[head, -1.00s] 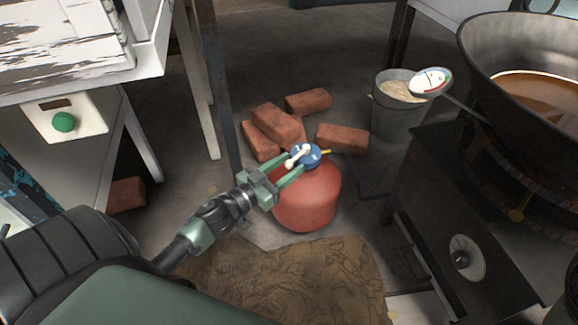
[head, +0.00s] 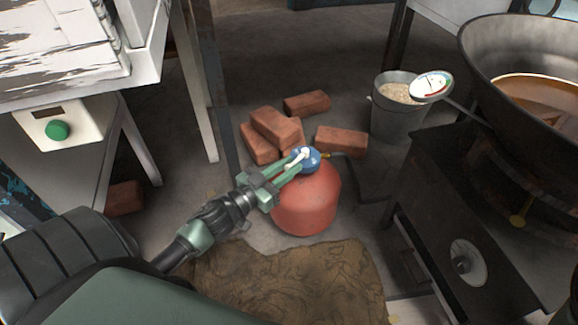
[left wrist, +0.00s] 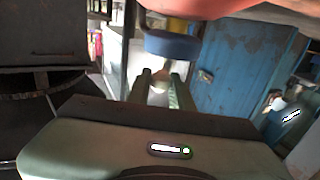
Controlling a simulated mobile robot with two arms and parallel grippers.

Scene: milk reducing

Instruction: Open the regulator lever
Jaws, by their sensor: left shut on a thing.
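A red gas cylinder (head: 308,200) stands on the floor with a blue regulator (head: 311,160) on its top. A white lever (head: 299,157) lies across the regulator's upper face. My left gripper (head: 287,170) reaches in from the lower left and is shut on the lever at the regulator. In the left wrist view the two green fingers (left wrist: 160,88) close around a pale piece of the lever (left wrist: 160,79), just below the blue regulator (left wrist: 172,45). The red cylinder (left wrist: 235,8) fills the top of that view. My right gripper is not in view.
Several loose bricks (head: 275,127) lie just behind the cylinder. A grey bucket (head: 398,115) stands farther back. A black stove (head: 440,205) with a large pan (head: 510,55) is at the right. A brown sack (head: 300,285) lies in front on the floor.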

